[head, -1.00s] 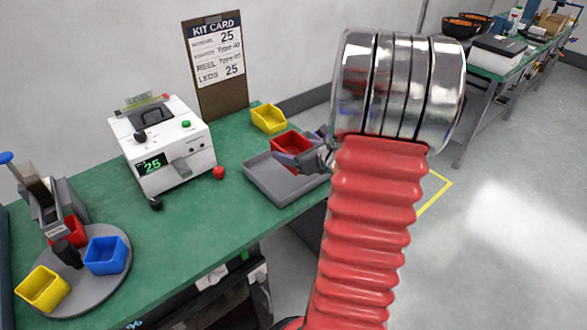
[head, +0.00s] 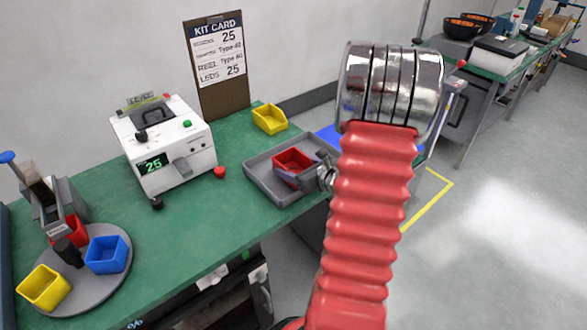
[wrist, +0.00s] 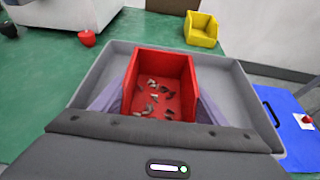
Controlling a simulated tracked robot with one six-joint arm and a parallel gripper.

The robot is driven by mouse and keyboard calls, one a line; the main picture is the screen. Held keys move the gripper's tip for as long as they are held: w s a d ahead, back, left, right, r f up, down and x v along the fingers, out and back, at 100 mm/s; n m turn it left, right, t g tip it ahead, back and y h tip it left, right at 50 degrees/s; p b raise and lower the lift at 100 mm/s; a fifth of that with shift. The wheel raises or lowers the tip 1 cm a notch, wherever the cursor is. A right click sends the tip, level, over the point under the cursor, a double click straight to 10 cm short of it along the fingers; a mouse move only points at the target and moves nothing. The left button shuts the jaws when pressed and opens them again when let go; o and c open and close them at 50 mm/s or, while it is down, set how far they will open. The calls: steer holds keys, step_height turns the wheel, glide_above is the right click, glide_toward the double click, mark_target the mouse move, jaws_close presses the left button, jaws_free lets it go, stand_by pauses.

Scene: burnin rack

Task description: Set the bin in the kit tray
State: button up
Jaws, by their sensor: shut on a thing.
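The red bin (head: 291,160) holds several small grey parts, seen from above in the wrist view (wrist: 158,88). My gripper (head: 300,174) is shut on the red bin, with one finger along each side wall in the wrist view (wrist: 152,100). The bin is upright and inside the outline of the grey kit tray (head: 262,181), whose rim surrounds it in the wrist view (wrist: 85,92). The fingers and palm hide the bin's near side, so I cannot tell whether its bottom touches the tray floor.
A yellow bin (head: 269,118) stands behind the tray. A white counter machine (head: 165,145) and a red knob (head: 219,172) are to the left. A grey turntable (head: 90,290) carries yellow, blue and red bins. A kit card (head: 218,60) leans on the wall.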

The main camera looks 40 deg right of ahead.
steer(key=shift+f, duration=0.4)
steer(key=o, duration=1.2)
steer(key=shift+f, duration=0.1)
steer(key=v, duration=1.2)
